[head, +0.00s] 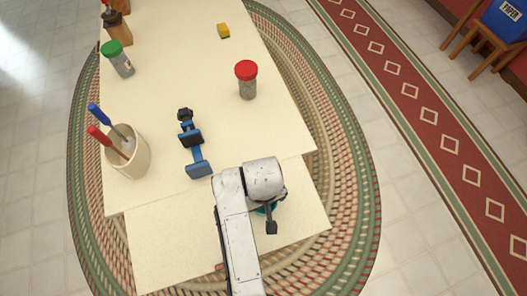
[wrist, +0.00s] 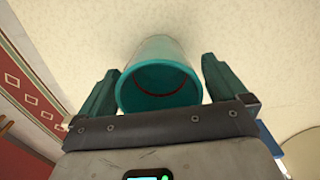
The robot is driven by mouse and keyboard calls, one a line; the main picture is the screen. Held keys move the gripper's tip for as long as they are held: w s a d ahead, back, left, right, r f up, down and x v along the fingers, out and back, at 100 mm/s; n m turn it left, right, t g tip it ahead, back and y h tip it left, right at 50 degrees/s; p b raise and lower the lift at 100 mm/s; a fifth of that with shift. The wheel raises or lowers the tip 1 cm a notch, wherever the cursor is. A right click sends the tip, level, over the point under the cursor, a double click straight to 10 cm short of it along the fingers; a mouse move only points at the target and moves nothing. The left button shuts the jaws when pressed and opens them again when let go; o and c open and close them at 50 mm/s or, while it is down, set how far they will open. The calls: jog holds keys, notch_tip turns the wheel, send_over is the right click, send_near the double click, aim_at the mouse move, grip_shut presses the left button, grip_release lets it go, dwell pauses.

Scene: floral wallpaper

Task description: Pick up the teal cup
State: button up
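The teal cup (wrist: 160,85) fills the space between the two fingers of my gripper (wrist: 160,66) in the wrist view. Its round rim and hollow inside face the camera. In the head view my gripper (head: 270,218) is over the near right part of the table. Only a sliver of the teal cup (head: 264,211) shows there; my arm hides the rest.
The table's edges lie close to my gripper.

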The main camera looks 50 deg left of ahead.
jog(key=c, duration=1)
jog(key=shift+r, duration=0.1)
